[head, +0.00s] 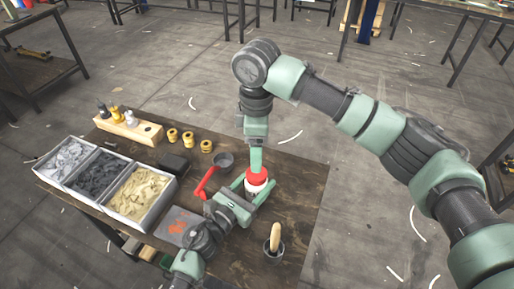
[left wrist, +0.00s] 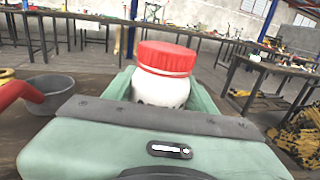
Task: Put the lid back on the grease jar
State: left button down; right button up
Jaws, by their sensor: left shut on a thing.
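The grease jar (left wrist: 163,92) is white and stands upright between the fingers of my left gripper (head: 258,190). That gripper is shut on the jar's body. The red lid (left wrist: 166,57) sits on top of the jar and looks level, with a pale ring near its lower edge. The lid also shows in the head view (head: 257,178). My right gripper (head: 256,163) points down over the lid in the head view. The left wrist view shows nothing on or beside the lid. I cannot tell whether the right fingers are open or shut.
On the brown table (head: 300,195), a dark cup with a wooden-handled tool (head: 274,238) stands near the front. A grey bowl (head: 222,161) and a red handle (head: 205,184) are left of the jar. Bins (head: 140,192), yellow spools (head: 188,138) and a wooden block (head: 130,127) stand farther left.

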aim_at(256, 185)
dwell(0.4)
jog(key=shift+f, duration=4)
jog(key=c, duration=1.5)
jog(key=m, duration=0.4)
jog(key=shift+s+a, duration=0.1)
jog(key=m, duration=0.3)
jog(key=shift+m, duration=0.3)
jog(key=o, duration=1.6)
